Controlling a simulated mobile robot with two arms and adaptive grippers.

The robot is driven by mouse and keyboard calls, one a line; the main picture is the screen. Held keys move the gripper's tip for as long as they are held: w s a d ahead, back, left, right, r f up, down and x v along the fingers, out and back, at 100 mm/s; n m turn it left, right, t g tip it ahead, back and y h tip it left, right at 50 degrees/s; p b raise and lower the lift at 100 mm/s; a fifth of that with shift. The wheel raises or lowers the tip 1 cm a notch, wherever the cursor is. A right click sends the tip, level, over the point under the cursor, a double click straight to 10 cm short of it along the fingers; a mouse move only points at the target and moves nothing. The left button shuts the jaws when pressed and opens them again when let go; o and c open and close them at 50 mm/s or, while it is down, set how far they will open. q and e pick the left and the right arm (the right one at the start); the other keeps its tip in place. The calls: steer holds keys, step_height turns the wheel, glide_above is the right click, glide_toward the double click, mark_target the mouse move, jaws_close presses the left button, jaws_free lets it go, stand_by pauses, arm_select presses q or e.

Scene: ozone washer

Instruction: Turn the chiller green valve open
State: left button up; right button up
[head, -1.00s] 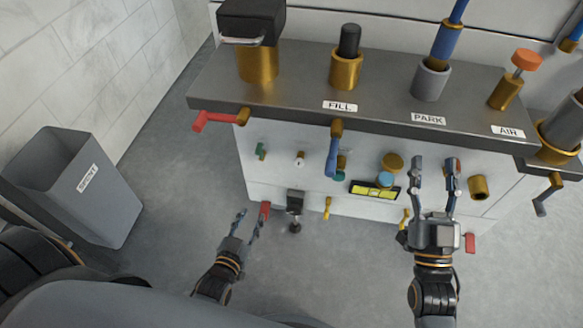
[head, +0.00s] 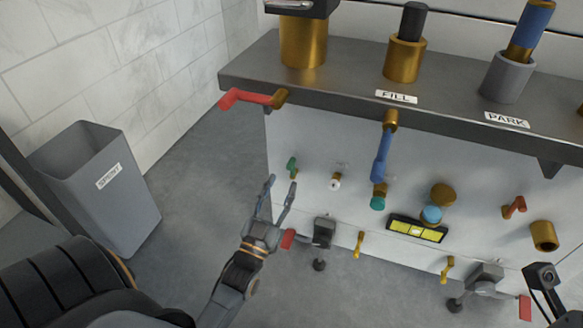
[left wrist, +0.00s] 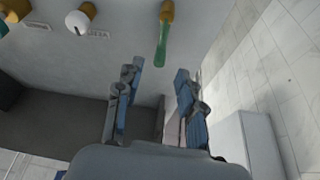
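A small green valve handle (head: 292,167) is on the white front panel at left, below the counter. In the left wrist view the green handle (left wrist: 162,48) hangs from a brass fitting (left wrist: 166,12), just beyond and between the fingertips. My left gripper (head: 281,183) is open and empty, its fingers pointing up, just below and left of the handle in the head view. The left wrist view also shows its two fingers (left wrist: 158,72) apart, with no contact on the handle to be seen.
A red lever (head: 247,98) sticks out left from the counter edge (head: 340,95). A blue lever (head: 382,155) and teal knob (head: 378,203) are to the right. A grey bin (head: 105,200) stands at left. A red pedal (head: 288,239) is close to my left gripper.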

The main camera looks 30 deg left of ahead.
mark_target(291, 161)
arm_select(q)
steer(key=b+x, duration=0.1)
steer(key=x, duration=0.6)
steer(key=shift+w+b, duration=0.1)
steer(key=shift+b, duration=0.2)
jaws_close()
